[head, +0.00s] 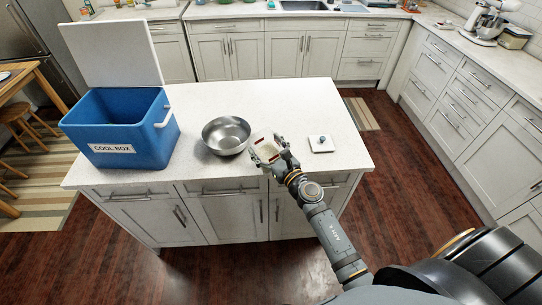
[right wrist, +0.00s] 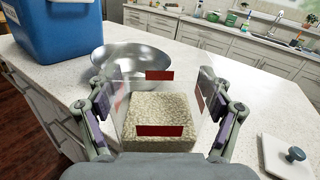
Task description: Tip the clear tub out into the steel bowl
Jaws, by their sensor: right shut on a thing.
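The clear tub (head: 264,148) has red labels and is held in my right gripper (head: 270,152) near the front of the white island. In the right wrist view the tub (right wrist: 160,131) sits between both fingers, with a pale grainy filling inside. I cannot tell whether it touches the counter. The steel bowl (head: 226,135) stands upright just left of the tub; in the right wrist view the bowl (right wrist: 135,62) is behind it, and the part of its inside that shows looks empty. My left gripper is not in view.
A white square lid with a grey knob (head: 321,143) lies on the island (head: 270,100) right of the tub. A blue cool box (head: 120,125) with its white lid raised stands at the left end. The counter behind the bowl is clear.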

